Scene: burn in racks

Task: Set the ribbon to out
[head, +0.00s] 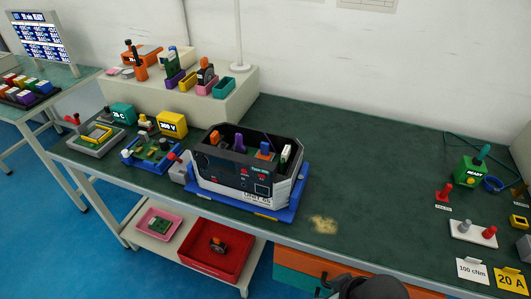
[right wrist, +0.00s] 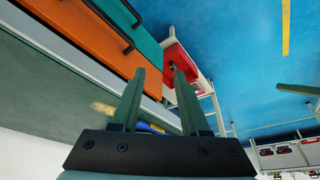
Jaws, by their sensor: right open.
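An open grey and black unit (head: 245,178) sits in a blue cradle (head: 252,209) on the green bench. Purple, orange-and-blue, red and white parts stand up inside it. I cannot pick out the ribbon; the unit's walls hide much of its inside. My right gripper (right wrist: 159,72) is open and empty in the right wrist view, its two dark green fingers apart. A dark rounded part of mine shows at the bottom edge of the head view. My left gripper is in neither view.
A red tray (head: 213,262) and a pink tray (head: 157,220) rest on the shelf below. Boards and fixtures crowd the bench's left part. A green READY device (head: 470,172) and a white plate (head: 473,233) stand at right. The bench between is mostly clear, with a tan patch (head: 324,224).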

